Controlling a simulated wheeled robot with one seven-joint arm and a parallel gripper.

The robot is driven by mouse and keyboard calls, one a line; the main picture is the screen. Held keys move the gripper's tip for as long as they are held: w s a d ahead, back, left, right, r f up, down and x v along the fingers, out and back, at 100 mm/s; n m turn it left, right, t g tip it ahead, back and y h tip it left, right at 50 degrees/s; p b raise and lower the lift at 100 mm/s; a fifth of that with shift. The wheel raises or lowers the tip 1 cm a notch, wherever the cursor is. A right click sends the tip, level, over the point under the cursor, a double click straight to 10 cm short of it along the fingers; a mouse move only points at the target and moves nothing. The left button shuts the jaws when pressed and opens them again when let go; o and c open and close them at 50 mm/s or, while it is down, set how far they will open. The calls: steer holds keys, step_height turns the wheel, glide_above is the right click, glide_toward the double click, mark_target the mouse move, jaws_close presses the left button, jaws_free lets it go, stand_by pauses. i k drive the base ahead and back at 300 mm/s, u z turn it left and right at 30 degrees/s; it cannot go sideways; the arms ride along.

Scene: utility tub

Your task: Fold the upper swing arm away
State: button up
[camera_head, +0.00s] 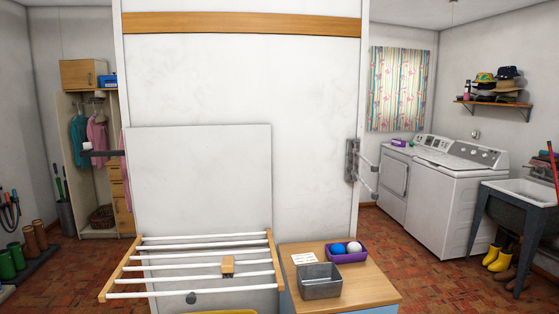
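A grey upright bracket (352,160) is fixed near the right edge of the white wall panel. The upper swing arm (369,162), a thin pale bar, sticks out from it to the right, past the panel's edge. A lower swing arm (364,186) sticks out below it, also to the right. Both arms look small from here, and their exact angle is hard to tell. My gripper is not in view.
A wooden drying rack (205,234) with white bars juts out at the lower left. Right of it, a cabinet (370,288) holds a grey metal bin (320,288) and a purple tray (361,255) of balls. A washer (440,205) stands behind right. The brick-patterned floor between is clear.

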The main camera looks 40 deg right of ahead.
mark_target(375, 169)
steer(key=u, duration=1.35)
steer(key=k, duration=1.4)
steer(key=z, duration=2.55)
steer(key=k, duration=0.5)
steer(key=z, duration=0.1)
steer(key=i, duration=0.75)
steer(key=u, duration=0.45)
